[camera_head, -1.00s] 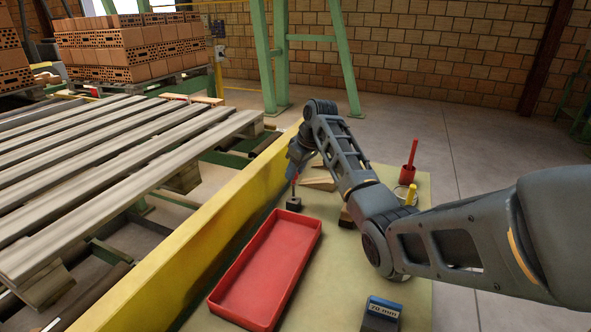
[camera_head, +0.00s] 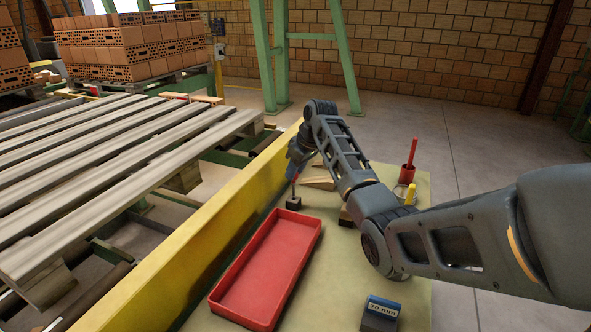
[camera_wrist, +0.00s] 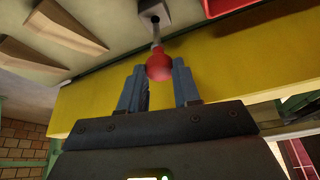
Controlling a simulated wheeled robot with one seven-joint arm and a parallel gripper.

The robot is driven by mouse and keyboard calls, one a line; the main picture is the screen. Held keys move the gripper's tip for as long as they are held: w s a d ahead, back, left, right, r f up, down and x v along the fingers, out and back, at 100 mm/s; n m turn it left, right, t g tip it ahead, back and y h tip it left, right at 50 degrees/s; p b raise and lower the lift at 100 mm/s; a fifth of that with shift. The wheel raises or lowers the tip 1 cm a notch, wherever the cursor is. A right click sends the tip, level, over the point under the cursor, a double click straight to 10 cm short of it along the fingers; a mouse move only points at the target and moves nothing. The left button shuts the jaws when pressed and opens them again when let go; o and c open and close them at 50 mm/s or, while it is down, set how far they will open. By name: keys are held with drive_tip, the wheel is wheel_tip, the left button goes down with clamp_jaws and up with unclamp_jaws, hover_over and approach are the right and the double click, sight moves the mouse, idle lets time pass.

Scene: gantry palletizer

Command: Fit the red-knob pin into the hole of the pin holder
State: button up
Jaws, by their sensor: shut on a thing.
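The red-knob pin has a round red knob (camera_wrist: 159,66) and a thin grey shaft. My gripper (camera_wrist: 159,64) is shut on the knob, which sits between its two fingertips. The pin holder (camera_wrist: 150,12) is a small grey block with a dark hole, at the top of the wrist view. The shaft's far end meets the holder at the hole; how deep it sits I cannot tell. In the head view the pin (camera_head: 294,188) stands over the dark pin holder (camera_head: 293,203), beyond the red tray, and my gripper (camera_head: 293,174) is above it, partly hidden.
The empty red tray (camera_head: 213,297) lies close in front of the holder. A yellow beam (camera_head: 180,255) runs along the left. Wooden wedges (camera_wrist: 65,33) lie beside the holder.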

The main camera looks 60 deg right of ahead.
sight(296, 179)
drive_tip(key=shift+f+b, duration=0.85)
drive_tip(key=shift+f, duration=1.1)
drive_tip(key=o, duration=1.1)
drive_tip(key=v, duration=0.7)
drive_tip(key=shift+s+r+b, duration=0.15)
drive_tip(key=shift+r+b, duration=0.15)
drive_tip(key=shift+r, duration=0.05)
